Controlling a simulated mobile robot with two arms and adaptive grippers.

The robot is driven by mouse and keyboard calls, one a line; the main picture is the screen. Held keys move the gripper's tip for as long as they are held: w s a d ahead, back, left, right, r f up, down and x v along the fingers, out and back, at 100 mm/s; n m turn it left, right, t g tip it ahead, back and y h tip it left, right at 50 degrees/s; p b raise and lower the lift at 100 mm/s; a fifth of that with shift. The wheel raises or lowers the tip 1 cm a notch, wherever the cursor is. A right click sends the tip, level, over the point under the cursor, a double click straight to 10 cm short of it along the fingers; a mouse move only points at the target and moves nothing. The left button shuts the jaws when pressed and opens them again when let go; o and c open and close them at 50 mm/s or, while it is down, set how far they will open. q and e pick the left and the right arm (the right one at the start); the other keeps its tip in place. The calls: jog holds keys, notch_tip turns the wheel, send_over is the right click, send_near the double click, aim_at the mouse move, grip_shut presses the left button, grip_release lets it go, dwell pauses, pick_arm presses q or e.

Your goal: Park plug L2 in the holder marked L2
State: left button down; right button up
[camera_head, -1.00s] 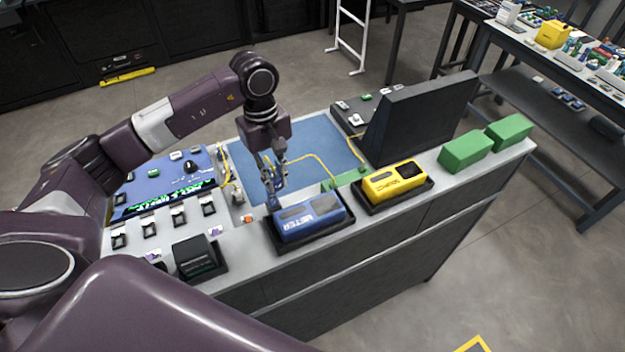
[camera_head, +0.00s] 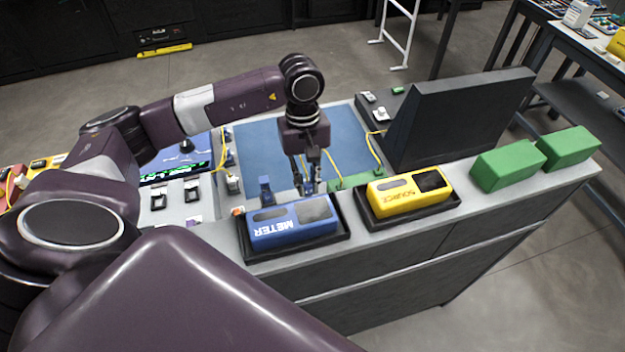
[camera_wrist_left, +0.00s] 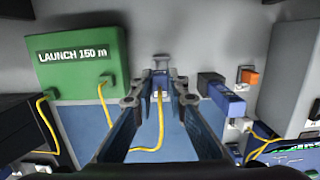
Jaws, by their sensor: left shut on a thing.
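My left gripper (camera_head: 310,188) is low over the bench, just behind the blue METER case (camera_head: 292,222). In the left wrist view its fingers (camera_wrist_left: 160,84) are shut on a small plug (camera_wrist_left: 161,92) with a yellow cable trailing toward the camera. No mark on this plug can be read. An upright blue holder-like block (camera_head: 265,190) stands left of the gripper in the head view. It shows at right in the left wrist view (camera_wrist_left: 222,98), apart from the fingers. No L2 mark is legible. My right gripper is out of view.
A green LAUNCH 150 m box (camera_wrist_left: 82,62) is left of the fingers in the wrist view; a small orange piece (camera_wrist_left: 249,76) is at right. The yellow SOURCE case (camera_head: 408,192), a dark sloped block (camera_head: 455,115) and green boxes (camera_head: 508,165) fill the bench's right. The blue mat (camera_head: 255,145) has free room.

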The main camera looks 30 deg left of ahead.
aim_at(307, 195)
pick_arm(q)
jog(key=shift+f, duration=0.1)
jog(key=shift+s+f, duration=0.2)
jog(key=shift+f+b, duration=0.4)
jog(key=shift+f, duration=0.25)
notch_tip(307, 195, down, 3)
jog(key=shift+r+b, duration=0.2)
jog(key=shift+b, duration=0.3)
jog(key=shift+f+b, duration=0.3)
jog(key=shift+f, duration=0.5)
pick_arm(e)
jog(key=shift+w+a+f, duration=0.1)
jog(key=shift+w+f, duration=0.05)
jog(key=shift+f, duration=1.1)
pick_arm(q)
jog(key=shift+b, duration=0.6)
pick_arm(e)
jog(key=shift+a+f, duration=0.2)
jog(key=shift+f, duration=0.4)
pick_arm(q)
jog(key=shift+f+b, duration=0.55)
jog(key=shift+b, duration=0.1)
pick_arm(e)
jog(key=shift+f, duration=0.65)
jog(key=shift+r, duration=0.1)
